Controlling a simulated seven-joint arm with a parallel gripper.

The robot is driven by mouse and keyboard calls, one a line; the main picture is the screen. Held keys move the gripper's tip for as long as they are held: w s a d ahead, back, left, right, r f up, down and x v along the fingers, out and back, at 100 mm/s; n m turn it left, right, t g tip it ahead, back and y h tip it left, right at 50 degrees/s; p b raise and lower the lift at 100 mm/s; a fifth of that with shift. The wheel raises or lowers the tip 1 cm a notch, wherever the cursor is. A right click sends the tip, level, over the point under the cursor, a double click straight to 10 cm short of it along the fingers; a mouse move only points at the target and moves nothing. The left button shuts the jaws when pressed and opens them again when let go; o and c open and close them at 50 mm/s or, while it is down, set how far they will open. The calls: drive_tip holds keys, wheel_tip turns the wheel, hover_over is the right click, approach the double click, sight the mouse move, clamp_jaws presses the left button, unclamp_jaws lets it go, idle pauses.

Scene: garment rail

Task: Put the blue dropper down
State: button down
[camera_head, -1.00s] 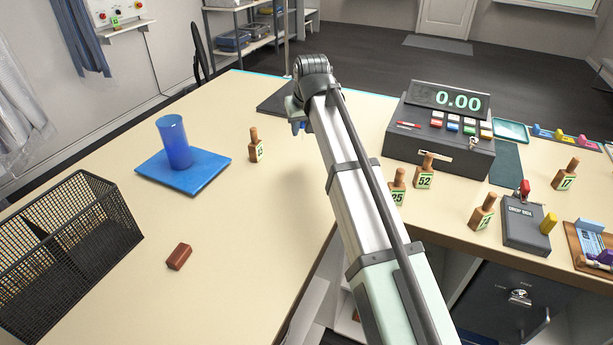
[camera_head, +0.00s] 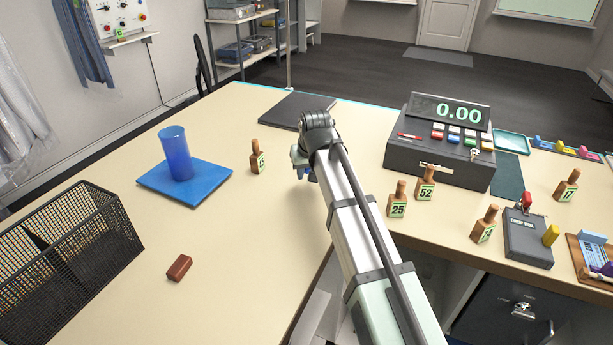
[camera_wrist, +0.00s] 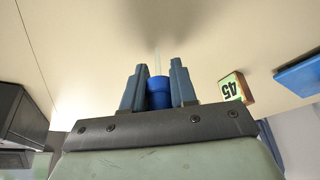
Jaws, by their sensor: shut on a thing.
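The blue dropper (camera_wrist: 159,90) is between the two fingers of my gripper (camera_wrist: 158,82) in the wrist view. A thin pale tip sticks out from its blue body toward the tabletop. My gripper is shut on it. I cannot tell from the wrist view whether the tip touches the table. In the head view my gripper (camera_head: 303,173) is over the table, right of a numbered wooden bottle-shaped marker (camera_head: 257,160); the arm largely hides it and the dropper there.
A blue tray (camera_head: 212,193) with a blue cup (camera_head: 176,155) stands left. A wire basket (camera_head: 95,250) and a brown block (camera_head: 179,267) are nearer. A dark flat pad (camera_head: 285,108) lies behind. The cash register (camera_head: 440,160) and several numbered markers stand right. The tabletop between tray and register is mostly clear.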

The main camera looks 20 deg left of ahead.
drive_tip(key=shift+f, duration=0.9)
drive_tip(key=shift+f, duration=0.1)
drive_tip(key=c, duration=0.9)
unclamp_jaws()
drive_tip(key=v, duration=1.2)
drive_tip(key=shift+a, duration=0.1)
